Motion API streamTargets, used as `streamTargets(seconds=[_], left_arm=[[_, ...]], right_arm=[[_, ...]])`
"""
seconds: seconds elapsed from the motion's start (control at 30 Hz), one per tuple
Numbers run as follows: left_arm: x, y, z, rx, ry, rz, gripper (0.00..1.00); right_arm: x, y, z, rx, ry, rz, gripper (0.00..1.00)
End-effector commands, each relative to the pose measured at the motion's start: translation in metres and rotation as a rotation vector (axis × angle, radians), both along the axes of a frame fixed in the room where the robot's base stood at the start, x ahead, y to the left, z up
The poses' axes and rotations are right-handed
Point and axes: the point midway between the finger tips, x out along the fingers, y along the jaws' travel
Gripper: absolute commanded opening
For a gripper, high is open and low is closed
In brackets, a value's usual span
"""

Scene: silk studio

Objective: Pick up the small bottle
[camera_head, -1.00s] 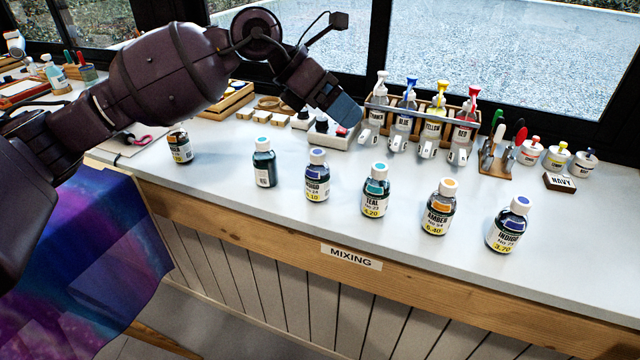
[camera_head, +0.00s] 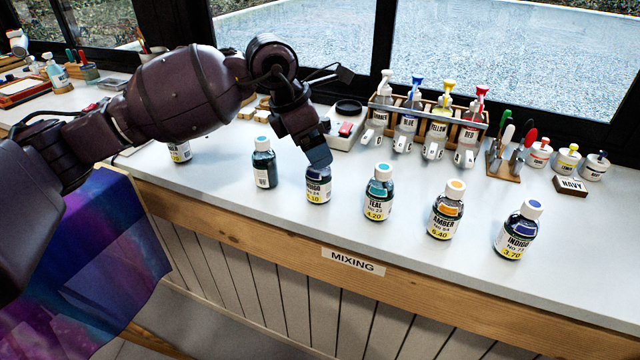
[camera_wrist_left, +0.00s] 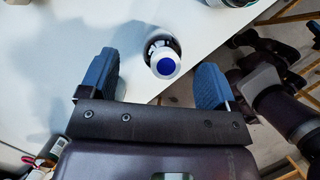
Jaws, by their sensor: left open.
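My left gripper (camera_head: 318,157) points down over an Indigo bottle (camera_head: 318,191) in the bench's front row and hides its cap. In the left wrist view, the open blue jaws of my left gripper (camera_wrist_left: 159,65) straddle the line of a white cap with a blue dot on a bottle (camera_wrist_left: 163,65), with a gap on each side. Other small bottles stand upright: an amber-labelled one (camera_head: 180,152), a teal-capped one (camera_head: 264,165), Teal (camera_head: 378,196), Amber (camera_head: 445,212) and a second Indigo (camera_head: 517,231).
A rack of pump bottles (camera_head: 425,125) stands behind the row, with a tool stand (camera_head: 505,155) and small jars (camera_head: 567,160) to its right. A tray with a black dish (camera_head: 347,120) is behind my gripper. The bench's wooden front edge (camera_head: 280,235) is close to the row.

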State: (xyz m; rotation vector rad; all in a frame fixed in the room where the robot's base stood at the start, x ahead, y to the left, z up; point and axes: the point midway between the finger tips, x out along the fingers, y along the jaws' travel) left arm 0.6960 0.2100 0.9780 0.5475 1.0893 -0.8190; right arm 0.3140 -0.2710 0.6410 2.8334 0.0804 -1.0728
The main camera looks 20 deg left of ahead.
Motion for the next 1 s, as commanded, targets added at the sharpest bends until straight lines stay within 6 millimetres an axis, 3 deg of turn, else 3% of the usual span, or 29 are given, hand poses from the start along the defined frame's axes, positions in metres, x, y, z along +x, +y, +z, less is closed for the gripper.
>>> streamTargets(seconds=[0.4, 0.67, 1.0], left_arm=[[0.004, -0.014, -0.047, -0.001, 0.004, -0.002, 0.83], [0.005, -0.016, -0.046, -0.001, -0.002, -0.001, 0.83], [0.005, -0.015, -0.046, -0.001, -0.001, -0.001, 0.32]], right_arm=[[-0.004, 0.0, -0.012, -0.007, 0.019, 0.009, 0.43], [0.0, 0.0, -0.008, -0.01, 0.005, 0.013, 0.43], [0.0, 0.0, -0.008, -0.009, 0.006, 0.012, 0.43]])
